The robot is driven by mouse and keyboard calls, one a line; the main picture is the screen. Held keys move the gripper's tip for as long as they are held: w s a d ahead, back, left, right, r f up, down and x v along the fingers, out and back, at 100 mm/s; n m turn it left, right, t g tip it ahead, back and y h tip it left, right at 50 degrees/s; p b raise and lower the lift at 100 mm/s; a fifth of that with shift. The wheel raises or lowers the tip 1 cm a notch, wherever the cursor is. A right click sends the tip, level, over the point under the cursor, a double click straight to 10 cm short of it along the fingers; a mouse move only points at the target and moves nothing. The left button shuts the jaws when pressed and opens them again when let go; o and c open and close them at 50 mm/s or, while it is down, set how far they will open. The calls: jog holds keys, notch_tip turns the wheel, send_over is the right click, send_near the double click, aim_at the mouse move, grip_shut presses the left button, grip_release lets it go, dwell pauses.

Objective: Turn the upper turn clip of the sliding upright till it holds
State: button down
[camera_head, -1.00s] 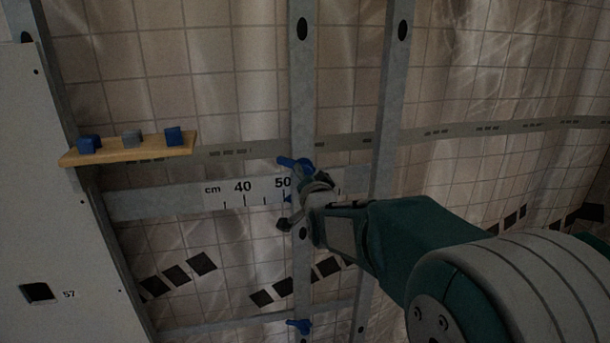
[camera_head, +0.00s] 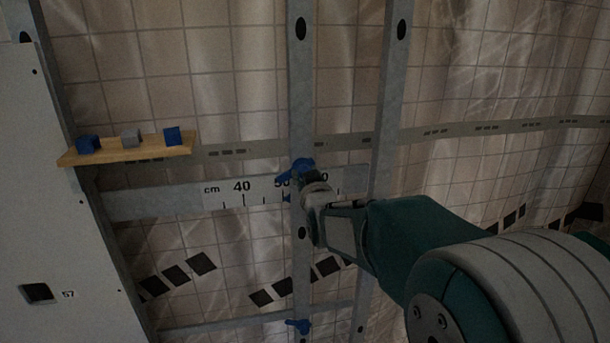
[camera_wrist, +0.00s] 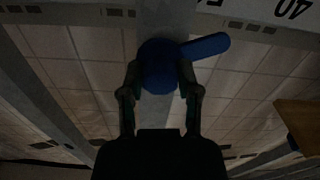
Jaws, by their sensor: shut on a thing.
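The upper turn clip (camera_head: 302,166) is blue and sits on the sliding upright (camera_head: 302,95), in front of the horizontal rail with the cm scale. In the wrist view the clip (camera_wrist: 160,66) shows a round hub with one long lobe pointing right and slightly up. My gripper (camera_wrist: 160,80) is shut on the hub, one finger on each side. In the head view my gripper (camera_head: 312,190) covers the lower part of the clip. The lower turn clip (camera_head: 299,325) is blue and sits lower on the same upright.
A scale strip (camera_head: 245,191) marks cm along the rail. A second upright (camera_head: 388,100) stands to the right. A wooden shelf (camera_head: 125,154) with blue and grey blocks is at left, beside a pale panel (camera_head: 40,200). A tiled, sheeted wall lies behind.

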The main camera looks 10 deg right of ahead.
jog(key=n, duration=0.6)
jog(key=shift+n, duration=0.3)
jog(key=n, duration=0.6)
dwell(0.4)
jog(key=shift+c, duration=1.5)
grip_release()
jog(key=shift+w+f, duration=0.1)
jog(key=shift+a, duration=0.15)
jog(key=shift+s, duration=0.2)
jog(key=s, duration=1.1)
jog(key=shift+s, duration=0.35)
